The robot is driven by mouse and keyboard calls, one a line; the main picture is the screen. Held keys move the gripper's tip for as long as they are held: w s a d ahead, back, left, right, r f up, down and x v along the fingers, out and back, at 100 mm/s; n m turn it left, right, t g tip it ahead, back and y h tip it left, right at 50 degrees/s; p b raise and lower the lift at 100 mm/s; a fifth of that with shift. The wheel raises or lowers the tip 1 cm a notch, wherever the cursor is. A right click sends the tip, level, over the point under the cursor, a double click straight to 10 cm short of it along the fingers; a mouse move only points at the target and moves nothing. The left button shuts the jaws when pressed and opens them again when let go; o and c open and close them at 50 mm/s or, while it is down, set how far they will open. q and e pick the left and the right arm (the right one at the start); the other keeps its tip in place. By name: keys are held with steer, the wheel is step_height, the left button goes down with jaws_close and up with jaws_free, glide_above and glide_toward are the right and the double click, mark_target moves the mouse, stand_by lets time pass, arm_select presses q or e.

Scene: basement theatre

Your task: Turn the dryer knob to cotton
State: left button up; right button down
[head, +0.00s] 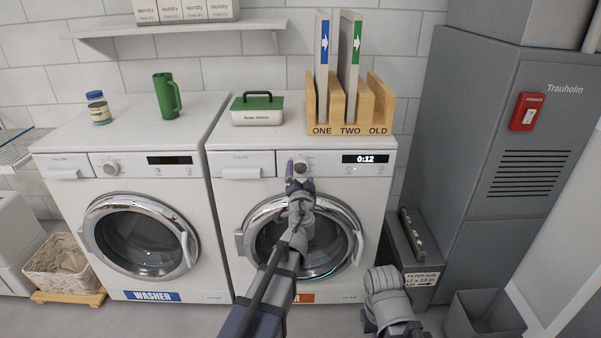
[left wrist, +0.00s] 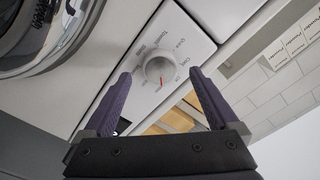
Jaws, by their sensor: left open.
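The dryer (head: 234,195) is the right-hand white machine, with a lit display (head: 365,159) reading 0:12. Its knob (head: 301,167) is mostly covered by my left gripper (head: 299,180) in the head view.
The washer (head: 62,200) stands left of the dryer. A grey furnace (head: 480,190) and bin (head: 485,318) stand at the right. A wicker basket (head: 60,265) is at the left.

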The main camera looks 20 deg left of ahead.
arm_select(q)
steer(key=v, duration=0.5)
steer(key=shift+s+d, duration=0.1)
steer(key=shift+s, duration=0.2)
steer(key=s+d+f+n+g+y, duration=0.1)
steer(key=s+f+n+g, duration=0.1)
steer(key=s+f+g, duration=0.4)
steer(key=s+d+f+n+g, duration=0.2)
steer(key=s+f+n+g, duration=0.15)
steer(key=s+f, duration=0.4)
steer(key=s+d+f+m+g+h, duration=0.35)
steer(key=s+d+f+g, duration=0.45)
steer(key=s+d, duration=0.4)
step_height(320, 180, up, 32)
steer(key=s+h+p, duration=0.1)
steer(key=s+p, duration=0.1)
steer(key=p, duration=3)
steer(key=shift+s+a, duration=0.2)
steer(key=shift+a, duration=0.1)
